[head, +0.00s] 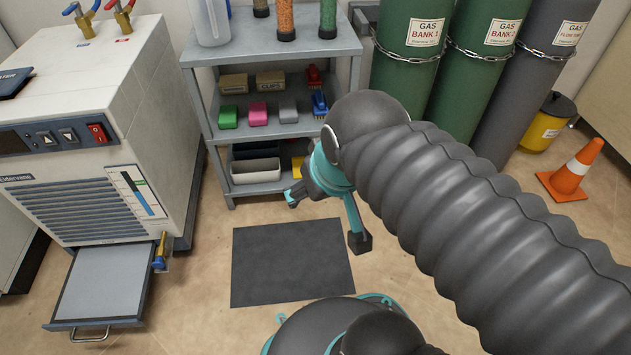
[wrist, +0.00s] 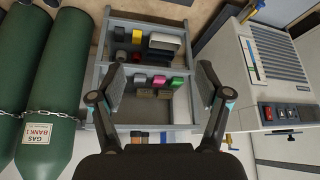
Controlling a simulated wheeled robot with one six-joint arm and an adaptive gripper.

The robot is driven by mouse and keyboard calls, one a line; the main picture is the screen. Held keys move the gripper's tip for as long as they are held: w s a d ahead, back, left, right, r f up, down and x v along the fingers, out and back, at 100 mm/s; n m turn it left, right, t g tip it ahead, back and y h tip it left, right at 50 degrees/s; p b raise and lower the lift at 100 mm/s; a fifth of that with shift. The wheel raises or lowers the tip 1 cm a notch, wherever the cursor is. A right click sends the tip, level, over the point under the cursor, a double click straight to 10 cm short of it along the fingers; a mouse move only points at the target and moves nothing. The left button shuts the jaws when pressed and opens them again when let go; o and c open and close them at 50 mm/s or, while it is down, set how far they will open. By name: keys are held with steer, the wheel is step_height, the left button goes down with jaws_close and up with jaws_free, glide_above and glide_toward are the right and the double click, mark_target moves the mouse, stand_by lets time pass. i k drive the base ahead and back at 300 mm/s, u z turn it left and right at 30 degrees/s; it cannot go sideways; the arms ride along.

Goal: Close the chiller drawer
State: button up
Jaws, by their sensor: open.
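The chiller (head: 85,150) is a white box with a blue vent grille at the left of the head view. Its drawer (head: 105,285) is pulled out near the floor, with a grey flat inside and a metal handle (head: 90,337) at its front edge. My gripper (head: 325,215) is open and empty, in the air to the right of the drawer and well apart from it. In the wrist view my gripper (wrist: 160,85) faces the shelf, its two fingers spread. The chiller's front (wrist: 275,80) shows at the right there; the drawer is hard to make out in that view.
A grey shelf unit (head: 273,45) with coloured boxes stands at the back. A dark mat (head: 292,262) lies on the floor right of the drawer. Green gas cylinders (head: 412,60), a yellow bin (head: 548,122) and an orange cone (head: 572,172) are at the right.

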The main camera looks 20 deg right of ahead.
mark_target(105, 286)
steer(key=u, duration=1.7)
steer(key=k, duration=0.5)
steer(key=u, duration=0.3)
steer(key=i, duration=0.95)
steer(key=z, duration=0.65)
